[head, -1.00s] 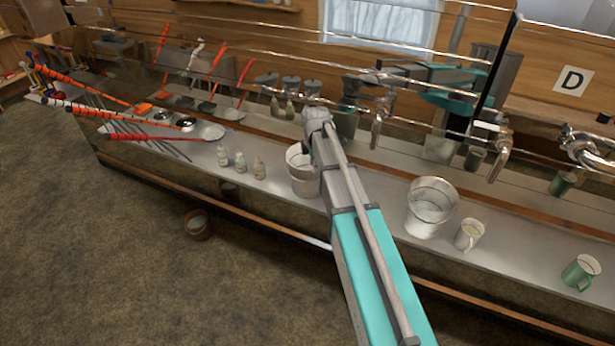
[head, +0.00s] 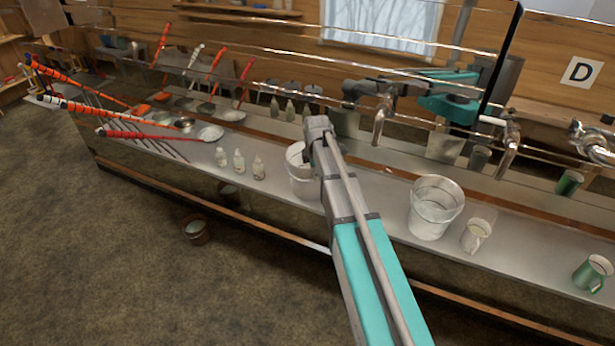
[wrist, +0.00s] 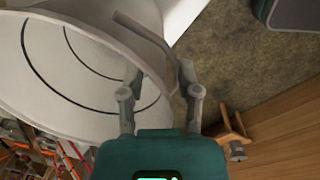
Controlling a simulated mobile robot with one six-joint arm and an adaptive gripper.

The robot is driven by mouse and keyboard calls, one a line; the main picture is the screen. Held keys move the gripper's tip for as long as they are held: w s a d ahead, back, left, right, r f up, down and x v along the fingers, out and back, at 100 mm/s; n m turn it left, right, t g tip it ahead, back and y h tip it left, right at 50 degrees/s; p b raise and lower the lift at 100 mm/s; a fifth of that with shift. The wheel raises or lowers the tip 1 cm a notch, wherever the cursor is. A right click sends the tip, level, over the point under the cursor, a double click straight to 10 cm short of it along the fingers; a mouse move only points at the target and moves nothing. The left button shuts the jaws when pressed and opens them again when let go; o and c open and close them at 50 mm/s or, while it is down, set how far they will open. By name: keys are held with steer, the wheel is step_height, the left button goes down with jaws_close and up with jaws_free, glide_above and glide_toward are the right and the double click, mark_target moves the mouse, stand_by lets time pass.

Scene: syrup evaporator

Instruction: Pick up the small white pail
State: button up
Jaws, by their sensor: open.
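A white pail (head: 299,174) stands on the metal ledge in the head view, partly hidden behind my arm. In the wrist view a white pail (wrist: 60,75) fills the upper left, with its round opening and dark inner rings toward the camera. A grey bar, which looks like its handle, crosses its right edge. My gripper (wrist: 161,72) is open, with one finger over the pail's opening and the other just outside its right edge. Contact cannot be told. In the head view the fingers are hidden by my wrist.
Another white pail (head: 434,208) stands right of my arm, beside a white mug (head: 476,236) and a green mug (head: 593,273). Several small bottles (head: 239,161) stand left of the near pail. Red-handled skimmers (head: 150,134) lie farther left. Taps (head: 381,120) project behind.

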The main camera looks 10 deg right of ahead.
stand_by(0.3)
jaws_close()
steer(key=shift+r, duration=0.2)
stand_by(0.4)
step_height(320, 180, up, 2)
steer(key=p, duration=0.2)
steer(key=shift+r+p, duration=0.1)
steer(key=shift+p, duration=0.2)
steer(key=s+r+p, duration=1)
steer(key=s, duration=0.4)
steer(key=shift+r, duration=0.2)
steer(key=shift+a, duration=0.1)
